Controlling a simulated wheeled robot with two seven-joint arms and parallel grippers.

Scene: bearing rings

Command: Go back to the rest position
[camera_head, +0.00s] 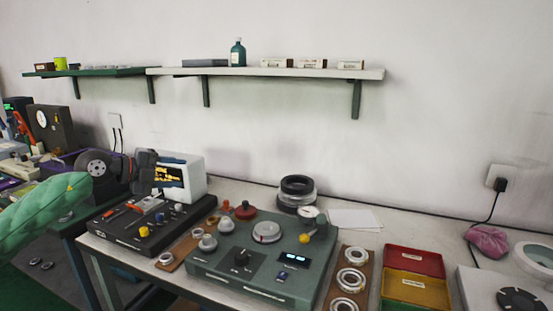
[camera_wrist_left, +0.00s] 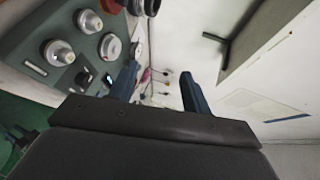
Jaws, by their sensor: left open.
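My left gripper (camera_head: 172,172) is up at the left side of the bench, in front of a white boxy device. In the left wrist view its two blue fingers (camera_wrist_left: 160,82) stand apart with nothing between them. Several metal bearing rings (camera_head: 352,279) lie on a brown board (camera_head: 335,272) right of a grey-green test device (camera_head: 240,286). One more ring (camera_head: 166,258) lies on a brown strip left of it. The test device also shows in the left wrist view (camera_wrist_left: 30,30). My right gripper is not in view.
Black rings (camera_head: 297,190) are stacked at the back. Red (camera_head: 413,262) and yellow (camera_head: 415,290) bins stand at right. A white shelf (camera_head: 270,72) with boxes and a bottle hangs on the wall above.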

